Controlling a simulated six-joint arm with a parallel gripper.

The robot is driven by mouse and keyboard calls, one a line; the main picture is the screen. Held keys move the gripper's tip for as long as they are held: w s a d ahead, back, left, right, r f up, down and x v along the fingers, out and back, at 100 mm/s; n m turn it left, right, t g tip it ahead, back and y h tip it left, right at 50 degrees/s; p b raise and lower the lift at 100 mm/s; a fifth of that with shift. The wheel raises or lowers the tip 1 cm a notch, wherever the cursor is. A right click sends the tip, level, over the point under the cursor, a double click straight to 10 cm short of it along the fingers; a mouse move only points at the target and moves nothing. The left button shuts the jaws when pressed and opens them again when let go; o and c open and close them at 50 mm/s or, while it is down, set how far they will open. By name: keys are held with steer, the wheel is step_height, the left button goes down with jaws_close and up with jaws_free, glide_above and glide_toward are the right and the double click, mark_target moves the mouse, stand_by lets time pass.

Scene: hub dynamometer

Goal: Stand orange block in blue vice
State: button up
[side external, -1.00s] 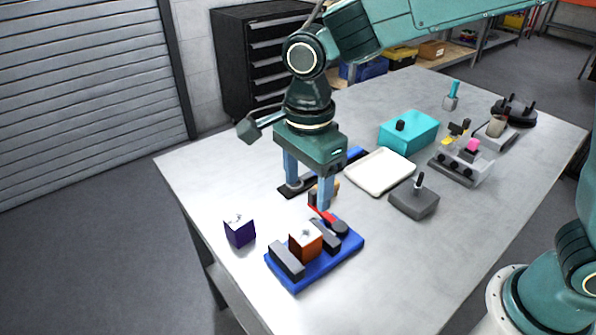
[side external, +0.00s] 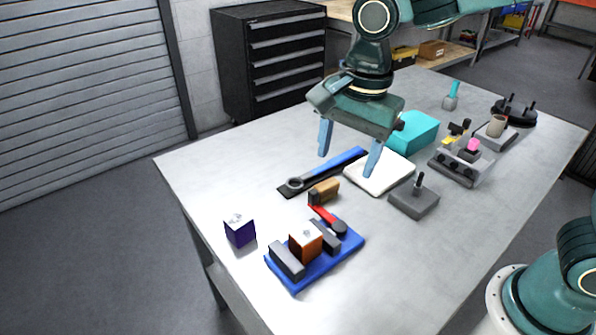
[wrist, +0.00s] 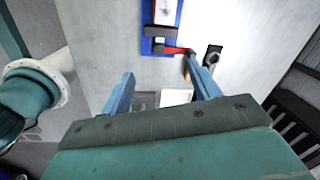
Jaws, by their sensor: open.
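The orange block (side external: 304,247) stands upright between the two dark jaws of the blue vice (side external: 330,263), with its pale top showing. The vice's red handle (side external: 322,214) points toward the back of the table. In the wrist view the blue vice (wrist: 147,46) is at the top edge, with its red handle (wrist: 178,50) beside it; the block is partly cut off there. My gripper (side external: 346,163) is open and empty, raised above the table near the white tray, behind and apart from the vice. Its fingers (wrist: 163,90) are spread wide in the wrist view.
A purple block (side external: 239,232) stands left of the vice. Behind the vice lie a tan piece (side external: 325,189) and a black-and-blue bar (side external: 325,172). A white tray (side external: 372,183), a grey box with a lever (side external: 413,200) and a teal box (side external: 413,132) stand to the right. The front right table is clear.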

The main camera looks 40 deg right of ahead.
steer(key=s+d+r+n+t, duration=0.3)
steer(key=s+d+n+t, duration=0.1)
steer(key=s+d+n, duration=1)
steer(key=shift+s+d+r+t, duration=0.15)
steer(key=shift+s+d+t, duration=0.15)
steer(key=shift+s+d, duration=0.55)
